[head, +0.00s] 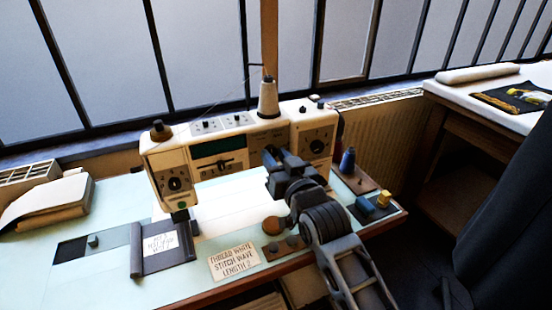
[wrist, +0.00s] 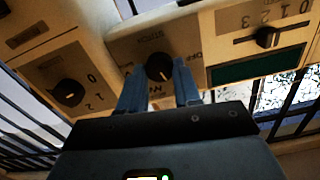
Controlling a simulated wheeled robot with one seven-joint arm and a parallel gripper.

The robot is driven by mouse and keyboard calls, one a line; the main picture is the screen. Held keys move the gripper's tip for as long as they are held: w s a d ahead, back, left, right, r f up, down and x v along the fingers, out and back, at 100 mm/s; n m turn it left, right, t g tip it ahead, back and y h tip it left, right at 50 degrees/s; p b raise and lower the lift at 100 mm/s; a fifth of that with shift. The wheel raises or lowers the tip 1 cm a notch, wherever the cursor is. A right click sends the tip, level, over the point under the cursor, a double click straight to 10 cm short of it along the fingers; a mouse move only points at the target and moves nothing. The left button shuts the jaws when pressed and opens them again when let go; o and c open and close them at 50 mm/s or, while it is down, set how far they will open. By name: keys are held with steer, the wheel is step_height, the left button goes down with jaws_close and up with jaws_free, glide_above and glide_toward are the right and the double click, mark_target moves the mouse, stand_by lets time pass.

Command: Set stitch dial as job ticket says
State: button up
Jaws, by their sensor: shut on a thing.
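The white sewing machine (head: 221,137) stands on a pale green table. My gripper (head: 270,160) is at its front, between the slider panel and the right-hand dial. In the wrist view, which shows the machine upside down, the dark round stitch dial (wrist: 158,67) sits between the two blue fingers of my gripper (wrist: 158,78), which are shut on it. A wave-like mark shows below the dial there; its pointer direction is hard to tell. In the head view the arm hides the dial. The job ticket (head: 233,262) on the table reads "THREAD WHITE, STITCH WAVE, LENGTH 2".
A numbered dial (wrist: 69,92) and a slider (wrist: 267,37) with numbers flank the stitch dial. Another dial (head: 175,184) is on the machine's left end. A thread cone (head: 268,98) stands on top.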

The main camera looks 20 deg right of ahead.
steer(key=m, duration=0.5)
steer(key=shift+f+m, duration=0.1)
steer(key=shift+m, duration=0.2)
steer(key=m, duration=1)
steer(key=shift+m, duration=2.7)
steer(key=shift+d+f, duration=0.1)
steer(key=o, duration=1.1)
steer(key=shift+c, duration=0.2)
steer(key=s+b, duration=0.1)
steer(key=s, duration=0.7)
